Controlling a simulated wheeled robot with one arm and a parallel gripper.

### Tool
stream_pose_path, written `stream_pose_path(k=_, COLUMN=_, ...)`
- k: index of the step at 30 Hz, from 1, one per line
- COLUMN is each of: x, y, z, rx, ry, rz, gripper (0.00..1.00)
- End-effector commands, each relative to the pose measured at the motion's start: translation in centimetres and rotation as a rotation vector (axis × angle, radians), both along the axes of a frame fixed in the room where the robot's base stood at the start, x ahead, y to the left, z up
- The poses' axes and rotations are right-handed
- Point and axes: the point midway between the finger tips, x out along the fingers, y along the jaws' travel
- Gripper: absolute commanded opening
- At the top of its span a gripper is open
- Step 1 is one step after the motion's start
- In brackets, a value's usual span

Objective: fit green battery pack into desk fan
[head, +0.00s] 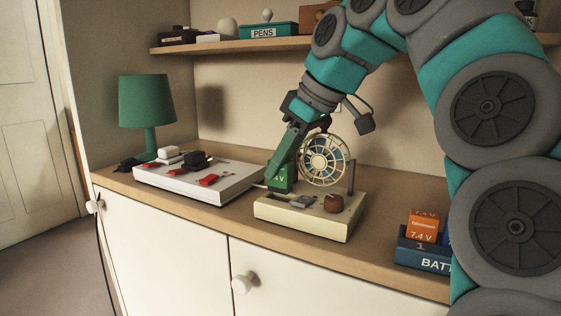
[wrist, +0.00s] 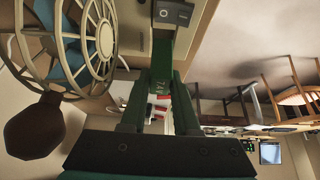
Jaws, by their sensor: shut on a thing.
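The green battery pack (head: 280,180) is held in my gripper (head: 284,165), which is shut on it. The pack is at the left end of the cream desk fan's base (head: 331,219); I cannot tell whether it is above, behind or partly in the base. The fan's round cage (head: 324,160) stands just right of my gripper. In the wrist view the pack (wrist: 162,75) lies between the fingers of my gripper (wrist: 158,100), with the fan cage (wrist: 75,40) at upper left. The base has a brown knob (head: 333,203) and a grey part (head: 302,202) on top.
A white tray-like unit (head: 196,184) with red and black parts lies left of the fan. A green lamp (head: 147,103) stands at far left. A blue battery box (head: 422,258) with an orange pack (head: 424,226) is at right. Bare desk lies between fan and box.

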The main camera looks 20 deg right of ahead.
Motion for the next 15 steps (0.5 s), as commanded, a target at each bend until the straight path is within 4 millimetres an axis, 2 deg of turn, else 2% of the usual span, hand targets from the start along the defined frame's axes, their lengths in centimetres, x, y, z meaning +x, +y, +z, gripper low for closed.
stream_pose_path(k=15, x=0.0, y=0.0, z=-0.89, rx=0.0, ry=0.0, rz=0.0, gripper=0.0)
